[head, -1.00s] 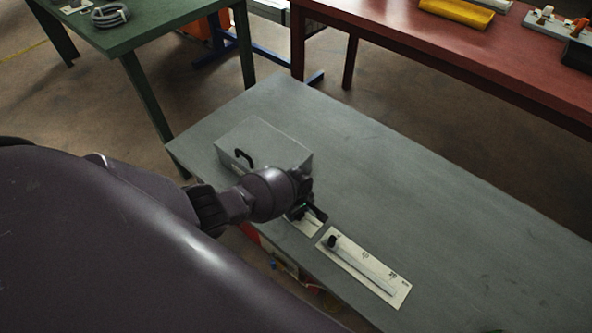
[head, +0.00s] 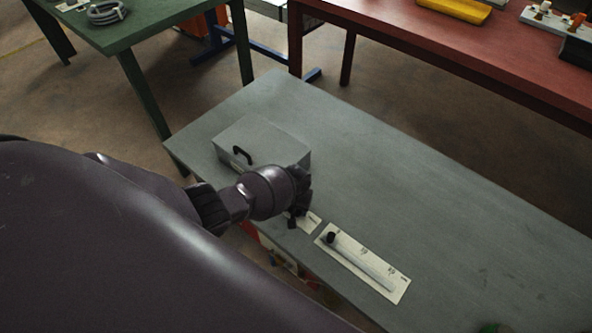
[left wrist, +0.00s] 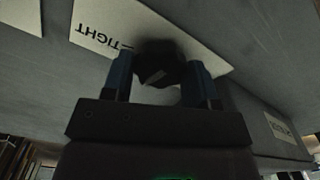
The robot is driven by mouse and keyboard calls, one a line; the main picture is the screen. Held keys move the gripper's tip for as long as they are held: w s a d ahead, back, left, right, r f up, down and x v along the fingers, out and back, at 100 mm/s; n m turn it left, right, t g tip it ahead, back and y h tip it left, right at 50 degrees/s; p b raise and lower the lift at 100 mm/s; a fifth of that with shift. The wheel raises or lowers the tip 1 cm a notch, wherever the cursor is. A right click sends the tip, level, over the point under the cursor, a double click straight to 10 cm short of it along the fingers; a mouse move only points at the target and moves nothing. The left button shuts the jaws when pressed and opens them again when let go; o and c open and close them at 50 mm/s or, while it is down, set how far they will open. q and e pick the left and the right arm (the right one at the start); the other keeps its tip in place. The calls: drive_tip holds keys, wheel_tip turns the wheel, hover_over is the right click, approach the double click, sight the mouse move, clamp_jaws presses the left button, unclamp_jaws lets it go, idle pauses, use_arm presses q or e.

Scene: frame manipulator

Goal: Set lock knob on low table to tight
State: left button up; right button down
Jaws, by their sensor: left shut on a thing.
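The lock knob (left wrist: 158,66) is dark and round with a pale mark on its face. It sits on a white plate (left wrist: 103,30) that reads TIGHT, upside down in the left wrist view. My left gripper (left wrist: 161,80) is shut on the knob, one finger on each side. In the head view my left gripper (head: 299,217) is at the near edge of the grey low table (head: 400,190), and it hides the knob there; part of the plate (head: 313,222) shows beside it. Where the pale mark points relative to the lettering is hard to tell. My right gripper is not in view.
A slider panel (head: 365,268) with a dark knob lies right of the gripper. A grey box (head: 262,140) with a black handle stands just behind it. A green table (head: 150,25) and a red table (head: 450,60) stand beyond.

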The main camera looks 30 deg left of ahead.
use_arm(q)
drive_tip(key=m, duration=0.6)
drive_tip(key=shift+s+f, duration=0.1)
drive_tip(key=m, duration=0.3)
drive_tip(key=shift+m+b, duration=0.35)
drive_tip(key=shift+m, duration=1.15)
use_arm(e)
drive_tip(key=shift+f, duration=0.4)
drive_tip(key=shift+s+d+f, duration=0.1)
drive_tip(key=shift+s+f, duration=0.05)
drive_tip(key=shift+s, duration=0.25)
use_arm(q)
drive_tip(key=o, duration=0.9)
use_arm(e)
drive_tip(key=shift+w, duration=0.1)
